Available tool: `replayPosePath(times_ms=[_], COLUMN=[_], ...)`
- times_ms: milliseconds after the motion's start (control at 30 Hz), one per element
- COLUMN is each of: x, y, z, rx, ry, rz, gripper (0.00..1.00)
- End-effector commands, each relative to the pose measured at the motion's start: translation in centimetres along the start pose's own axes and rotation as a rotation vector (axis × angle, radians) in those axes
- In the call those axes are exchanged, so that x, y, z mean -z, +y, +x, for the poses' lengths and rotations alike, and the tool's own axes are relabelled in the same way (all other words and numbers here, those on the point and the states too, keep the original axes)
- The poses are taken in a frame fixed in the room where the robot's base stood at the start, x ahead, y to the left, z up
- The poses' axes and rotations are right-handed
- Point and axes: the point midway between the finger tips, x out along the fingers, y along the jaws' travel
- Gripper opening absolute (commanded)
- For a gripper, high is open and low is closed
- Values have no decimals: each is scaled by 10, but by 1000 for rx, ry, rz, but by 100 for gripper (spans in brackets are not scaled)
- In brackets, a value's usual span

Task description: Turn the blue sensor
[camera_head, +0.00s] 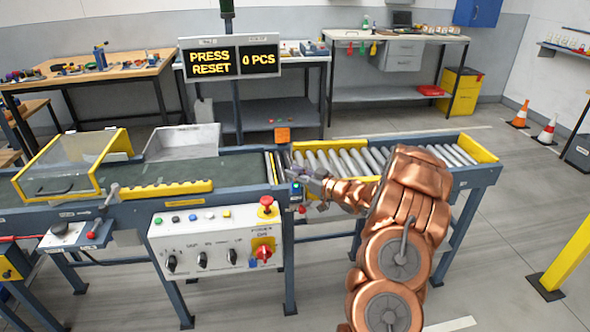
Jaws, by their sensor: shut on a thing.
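The blue sensor (296,187) is a small dark block with a blue face on the front rail of the conveyor, where the green belt meets the rollers. My gripper (303,182) reaches it from the right and is shut on it. The fingers are small in this view and hide part of the sensor, so its exact facing is hard to tell. A display board (230,62) above the line reads "PRESS RESET" and "0 PCS".
A control panel (217,240) with knobs, buttons and a red emergency stop hangs below the belt. The roller section (335,160) lies behind my arm. An orange block (283,134) stands behind the rail. A clear guard (65,165) covers the belt's left end.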

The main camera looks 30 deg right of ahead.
Motion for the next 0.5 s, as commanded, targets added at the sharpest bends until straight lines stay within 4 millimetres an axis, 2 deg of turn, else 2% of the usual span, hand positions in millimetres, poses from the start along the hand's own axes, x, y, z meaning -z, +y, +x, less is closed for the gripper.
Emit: replayPosePath(times_ms=[467,500], x=[1,1], y=[1,1], z=[-1,-1], rx=[18,18], ry=[3,3], rz=[2,1], gripper=[0,33])
